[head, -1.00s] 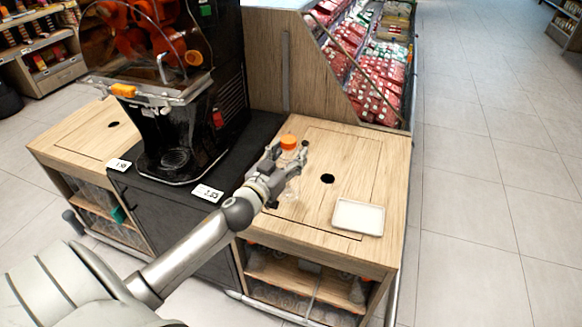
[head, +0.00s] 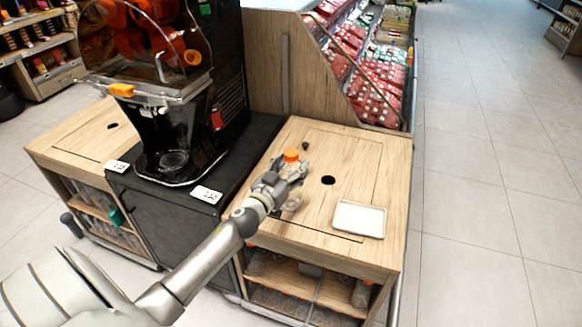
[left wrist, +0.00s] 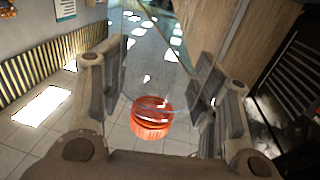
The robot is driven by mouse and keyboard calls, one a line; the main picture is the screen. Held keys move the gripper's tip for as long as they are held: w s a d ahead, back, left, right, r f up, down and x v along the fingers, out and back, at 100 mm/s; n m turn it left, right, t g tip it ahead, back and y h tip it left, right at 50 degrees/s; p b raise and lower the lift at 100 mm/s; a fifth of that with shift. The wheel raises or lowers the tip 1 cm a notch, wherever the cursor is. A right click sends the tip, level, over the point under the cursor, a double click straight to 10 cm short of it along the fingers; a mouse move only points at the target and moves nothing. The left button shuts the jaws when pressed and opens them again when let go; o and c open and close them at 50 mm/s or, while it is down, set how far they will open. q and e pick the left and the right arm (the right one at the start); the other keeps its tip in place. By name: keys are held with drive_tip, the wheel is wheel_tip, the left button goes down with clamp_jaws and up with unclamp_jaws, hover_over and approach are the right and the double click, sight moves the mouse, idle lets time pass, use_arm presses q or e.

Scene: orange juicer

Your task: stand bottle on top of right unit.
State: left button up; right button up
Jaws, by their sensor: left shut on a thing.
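A clear bottle (head: 293,199) with an orange cap (head: 291,155) is upright over the wooden top of the right unit (head: 345,157). My left gripper (head: 293,172) is shut around the bottle just below the cap. In the left wrist view the orange cap (left wrist: 151,117) shows between the two fingers of the left gripper (left wrist: 160,100), and the clear bottle body is hard to make out. I cannot tell whether the bottle's base touches the top. My right gripper is not in view.
A white tray (head: 358,219) lies at the right front of the unit's top. A round dark hole (head: 328,180) is near its middle. The black juicer (head: 165,100) stands to the left, with a price card (head: 206,194) in front.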

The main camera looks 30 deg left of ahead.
use_arm(q)
drive_tip(key=o, duration=1)
drive_tip(key=shift+f, duration=0.15)
drive_tip(key=shift+c, duration=0.2)
drive_tip(key=shift+r, duration=0.25)
drive_tip(key=s, duration=1.2)
drive_tip(key=shift+d+b, duration=0.4)
drive_tip(key=shift+d, duration=0.05)
drive_tip(key=shift+f, duration=0.1)
